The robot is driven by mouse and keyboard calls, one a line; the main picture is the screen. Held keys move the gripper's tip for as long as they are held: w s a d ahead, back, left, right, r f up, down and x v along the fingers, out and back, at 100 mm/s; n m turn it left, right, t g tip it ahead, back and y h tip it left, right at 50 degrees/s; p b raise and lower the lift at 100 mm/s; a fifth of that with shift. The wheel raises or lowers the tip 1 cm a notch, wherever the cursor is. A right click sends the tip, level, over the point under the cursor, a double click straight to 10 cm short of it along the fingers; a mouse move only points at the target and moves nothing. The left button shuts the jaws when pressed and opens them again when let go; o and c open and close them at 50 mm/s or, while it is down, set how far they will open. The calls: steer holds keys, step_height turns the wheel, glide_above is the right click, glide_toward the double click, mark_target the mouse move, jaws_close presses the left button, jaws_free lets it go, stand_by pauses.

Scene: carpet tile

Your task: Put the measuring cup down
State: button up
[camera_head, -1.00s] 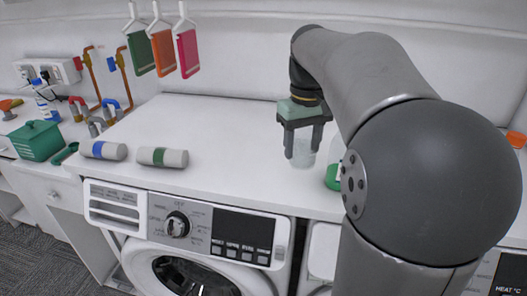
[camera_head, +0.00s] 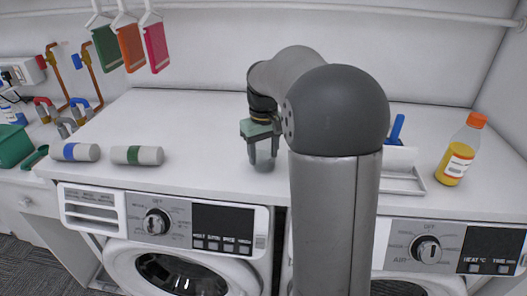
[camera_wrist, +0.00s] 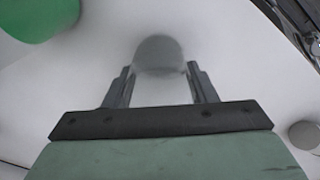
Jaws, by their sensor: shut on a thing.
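The measuring cup (camera_head: 264,161) is a clear, see-through cup, held upright at the white countertop above the washing machines. My gripper (camera_head: 262,155) points down with its two dark fingers on either side of the cup, shut on it. In the wrist view the cup (camera_wrist: 160,58) shows as a faint, greyish round shape between the fingertips (camera_wrist: 160,88). Its base looks to be at or very close to the counter; I cannot tell whether it touches. My forearm hides the counter just right of the cup.
Two grey cylinders, one with a blue band (camera_head: 76,152) and one with a green band (camera_head: 137,155), lie left on the counter (camera_head: 205,125). A yellow bottle with an orange cap (camera_head: 459,150) and a white tray (camera_head: 403,182) stand right. Open counter lies left of the cup.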

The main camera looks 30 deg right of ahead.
steer(key=shift+f, duration=0.1)
steer(key=o, duration=0.5)
steer(key=shift+f, duration=0.1)
steer(key=o, duration=0.4)
steer(key=shift+o, duration=0.2)
step_height(320, 180, up, 12)
steer(key=s+a+f, duration=0.7)
steer(key=s+f, duration=0.2)
steer(key=s, duration=0.3)
steer(key=s+a+f, duration=0.8)
steer(key=s+f, duration=0.1)
steer(key=s, duration=0.3)
steer(key=shift+s+f, duration=0.15)
steer(key=shift+s, duration=0.25)
